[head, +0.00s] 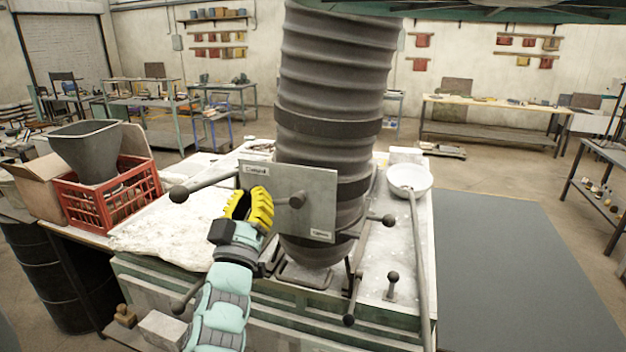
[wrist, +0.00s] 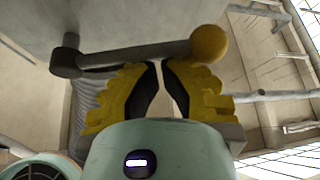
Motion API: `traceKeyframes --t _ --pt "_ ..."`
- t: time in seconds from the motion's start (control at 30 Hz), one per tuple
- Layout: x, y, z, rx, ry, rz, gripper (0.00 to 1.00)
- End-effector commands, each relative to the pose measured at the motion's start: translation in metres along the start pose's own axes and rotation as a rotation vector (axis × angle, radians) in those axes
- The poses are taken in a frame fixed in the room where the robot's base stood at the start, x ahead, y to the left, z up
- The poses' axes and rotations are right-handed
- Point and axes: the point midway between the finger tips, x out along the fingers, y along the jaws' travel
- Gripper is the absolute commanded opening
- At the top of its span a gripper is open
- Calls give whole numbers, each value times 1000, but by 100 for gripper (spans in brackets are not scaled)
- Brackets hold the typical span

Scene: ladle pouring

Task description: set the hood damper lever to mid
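The grey damper plate (head: 318,190) is on the front of the ribbed duct, with small labels at its upper left and lower right. A round boss (head: 297,200) stands out from it. My gripper (head: 250,198), with yellow fingers, is in front of the plate's left part and hides what lies behind. In the wrist view a lever (wrist: 135,54) with a ball end (wrist: 208,44) runs sideways from a pivot (wrist: 68,62), just beyond my fingertips (wrist: 162,68). The fingers converge with a narrow gap; the lever does not lie between them. Contact is unclear.
The ribbed duct (head: 335,70) rises from the bench. Ball-ended rods stick out at left (head: 179,194) and right (head: 389,220). A ladle (head: 409,180) lies at right with its long handle forward. A red crate (head: 110,198) holding a grey hopper (head: 88,150) stands at left.

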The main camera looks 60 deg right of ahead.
Motion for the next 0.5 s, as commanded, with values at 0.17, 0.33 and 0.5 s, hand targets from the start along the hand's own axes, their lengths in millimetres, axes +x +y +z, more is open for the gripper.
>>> traceKeyframes --t 0.17,0.33,0.5 --pt "-5 1 10 -106 -4 -54 0" --pt "-11 -1 19 -216 -6 -121 0" --pt "-15 -1 26 -309 -4 -174 0"
